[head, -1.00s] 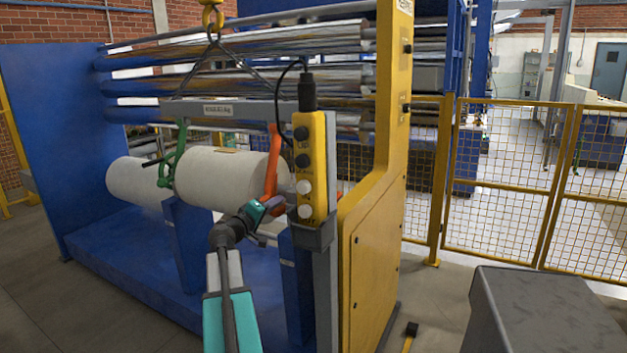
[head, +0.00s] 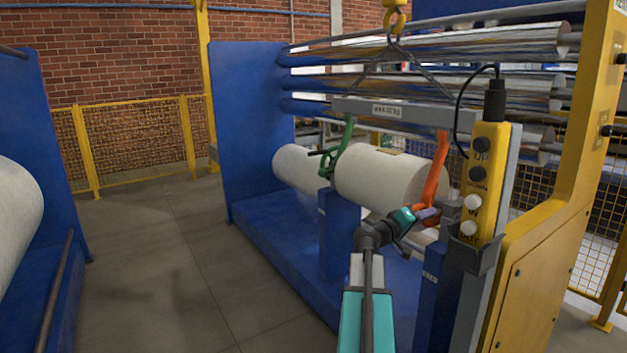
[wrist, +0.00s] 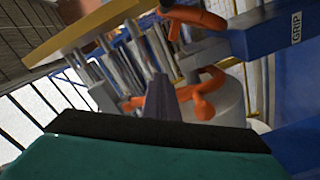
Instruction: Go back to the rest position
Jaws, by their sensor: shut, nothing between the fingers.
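My gripper (head: 428,214) is at the end of my raised teal and grey arm in the head view. It is in front of the orange hook arm (head: 432,180) at the near end of a white film roll (head: 385,176); I cannot tell whether they touch. In the wrist view my gripper's fingers (wrist: 162,100) are together and empty, pointing toward the orange hook arm (wrist: 205,100). The fingertips show only partly in the head view.
A grey lifting beam (head: 405,112) with a green hook arm (head: 340,150) hangs above the roll. Blue posts (head: 340,235) stand below it. Open floor (head: 190,260) lies to the left.

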